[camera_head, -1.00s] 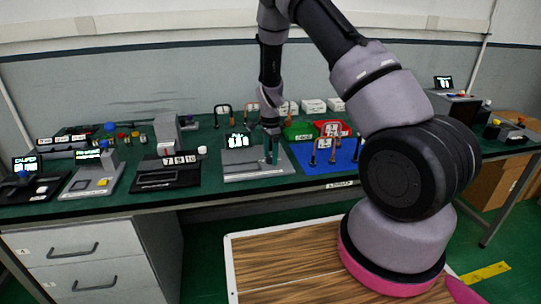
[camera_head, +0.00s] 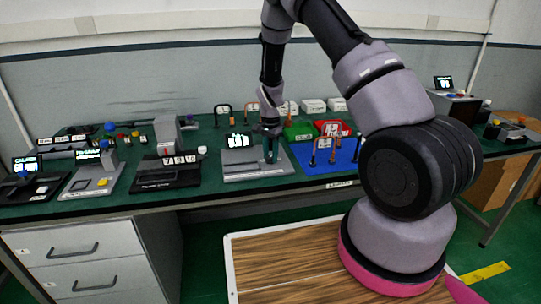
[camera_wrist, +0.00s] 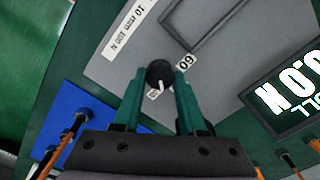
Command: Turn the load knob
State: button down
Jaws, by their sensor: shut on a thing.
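The load knob (camera_wrist: 159,74) is a small round black knob on a grey panel (camera_wrist: 205,75) in the wrist view. Labels stand beside it, one reading 60. My gripper (camera_wrist: 160,88) has green fingers, one on each side of the knob, and is shut on it. In the head view my gripper (camera_head: 271,158) points down at the right part of the grey device (camera_head: 243,176). The knob itself is hidden there. The device's screen (camera_wrist: 290,93) is lit at the right of the wrist view.
A blue mat (camera_head: 340,162) with upright handled pieces lies just right of the device. A black device with number tiles (camera_head: 165,178) stands to its left. Green and red bins (camera_head: 298,131) and white boxes stand behind.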

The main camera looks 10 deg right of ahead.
aim_at(270, 157)
jog(key=n, duration=0.3)
jog(key=shift+n, duration=2.1)
jog(key=shift+c, duration=2.3)
grip_release()
jog(key=shift+r, duration=0.1)
notch_tip(270, 157, up, 11)
jog(key=shift+f, duration=0.2)
jog(key=shift+r, duration=0.1)
